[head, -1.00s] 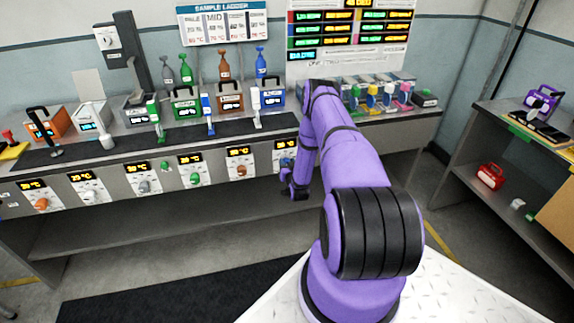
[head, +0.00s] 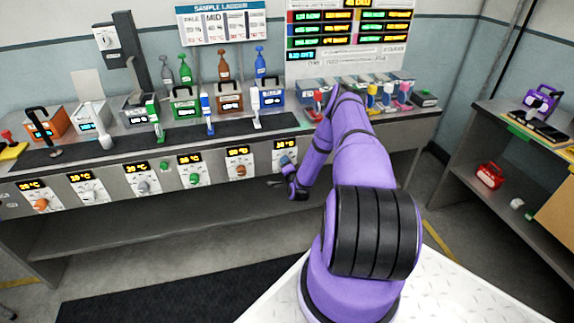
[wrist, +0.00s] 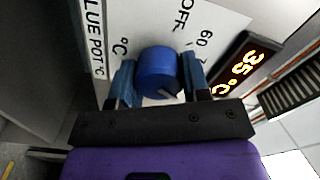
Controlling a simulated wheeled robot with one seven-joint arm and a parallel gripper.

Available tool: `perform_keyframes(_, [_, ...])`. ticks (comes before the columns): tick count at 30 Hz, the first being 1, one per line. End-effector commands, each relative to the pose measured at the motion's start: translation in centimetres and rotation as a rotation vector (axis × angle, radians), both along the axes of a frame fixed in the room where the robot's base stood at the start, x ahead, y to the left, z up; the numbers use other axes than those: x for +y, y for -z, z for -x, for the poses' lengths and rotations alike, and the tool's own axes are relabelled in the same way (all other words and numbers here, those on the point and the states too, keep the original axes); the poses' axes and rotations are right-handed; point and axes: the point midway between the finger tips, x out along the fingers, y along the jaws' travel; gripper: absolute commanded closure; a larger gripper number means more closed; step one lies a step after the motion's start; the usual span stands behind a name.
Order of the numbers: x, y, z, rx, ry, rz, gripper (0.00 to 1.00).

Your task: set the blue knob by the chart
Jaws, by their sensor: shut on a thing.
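The blue knob (wrist: 158,72) sits on a white dial plate (wrist: 207,22) printed with "BLUE POT °C", "OFF" and "60". My gripper (wrist: 158,84) is shut on the knob, one finger on each side. The orange display (wrist: 243,70) beside it reads 35 °C. In the head view my gripper (head: 287,165) is at the right-end dial of the counter front, and the knob is hard to make out there. The chart (head: 350,32) hangs on the back wall with coloured rows; its small text is not legible. The blue pot (head: 271,97) stands above the dial.
Several other dials line the counter front to the left, with the brown knob (head: 240,170) nearest. A side shelf (head: 465,150) is at far right. The floor before the counter is clear.

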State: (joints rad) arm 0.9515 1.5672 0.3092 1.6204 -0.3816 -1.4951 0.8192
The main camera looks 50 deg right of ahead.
Motion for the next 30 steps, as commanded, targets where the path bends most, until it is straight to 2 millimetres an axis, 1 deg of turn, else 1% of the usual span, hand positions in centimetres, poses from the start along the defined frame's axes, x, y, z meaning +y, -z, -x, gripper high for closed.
perform_keyframes(1, [0.05,0.23,0.18,-0.02,0.001,-0.042,0.8])
perform_keyframes(18, [0.02,0.37,0.2,-0.297,0.002,-0.493,0.8])
perform_keyframes(24, [0.08,0.42,0.17,-0.376,0.002,-0.621,0.8])
perform_keyframes(30, [0.07,0.43,0.16,-0.429,0.002,-0.707,0.8])
